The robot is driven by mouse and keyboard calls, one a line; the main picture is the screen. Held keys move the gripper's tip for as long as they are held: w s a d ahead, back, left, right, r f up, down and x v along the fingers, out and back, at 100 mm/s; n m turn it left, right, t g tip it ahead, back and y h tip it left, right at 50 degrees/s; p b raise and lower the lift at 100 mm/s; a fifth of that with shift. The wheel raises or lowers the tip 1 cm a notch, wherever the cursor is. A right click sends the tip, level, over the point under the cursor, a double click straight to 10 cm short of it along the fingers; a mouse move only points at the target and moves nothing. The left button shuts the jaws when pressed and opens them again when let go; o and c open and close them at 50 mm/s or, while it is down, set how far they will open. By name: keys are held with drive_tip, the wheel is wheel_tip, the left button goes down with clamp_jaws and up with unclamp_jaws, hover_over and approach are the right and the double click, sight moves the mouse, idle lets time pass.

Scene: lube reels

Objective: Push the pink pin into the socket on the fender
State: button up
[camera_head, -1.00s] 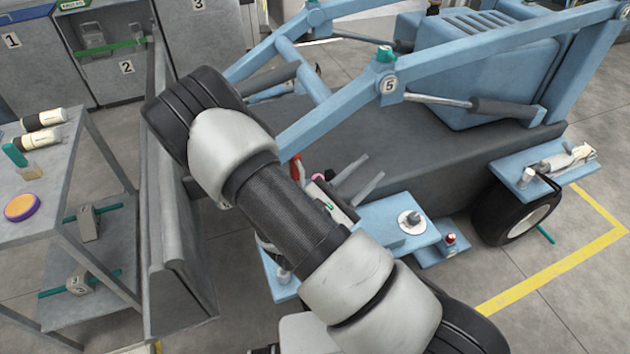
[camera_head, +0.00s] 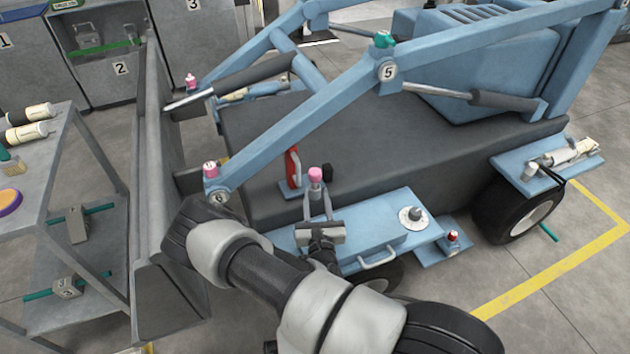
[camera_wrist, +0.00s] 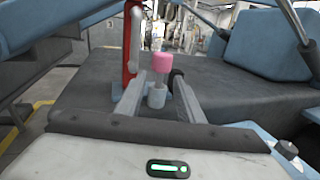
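A pin with a pink head (camera_head: 315,174) stands upright over a grey cylindrical lower part near the blue fender (camera_head: 395,215). The pink pin also shows in the wrist view (camera_wrist: 162,62), with the grey cylinder (camera_wrist: 157,96) below it. My gripper (camera_head: 317,200) is open, its fingers pointing at the pin. In the wrist view my gripper (camera_wrist: 158,85) has one finger on each side of the grey cylinder, with visible gaps. I cannot tell whether the cylinder is the pin's shaft or the socket; its base is partly hidden.
A red upright part (camera_head: 292,167) stands just left of the pin, with a dark knob (camera_head: 327,172) to the right. A blue lift arm (camera_head: 300,125) crosses above. The fender bears a white disc with a grey post (camera_head: 412,215). A grey bench (camera_head: 60,165) stands left.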

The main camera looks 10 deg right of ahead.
sight(316, 182)
drive_tip(key=w, duration=0.2)
drive_tip(key=w+b, duration=0.1)
drive_tip(key=w, duration=0.2)
drive_tip(key=w+d, duration=0.1)
drive_tip(key=w, duration=0.2)
drive_tip(key=shift+w+d+r+b, duration=0.1)
drive_tip(key=shift+r+b, duration=0.15)
drive_tip(key=shift+b, duration=0.15)
drive_tip(key=c, duration=0.7)
drive_tip(key=shift+r, duration=0.1)
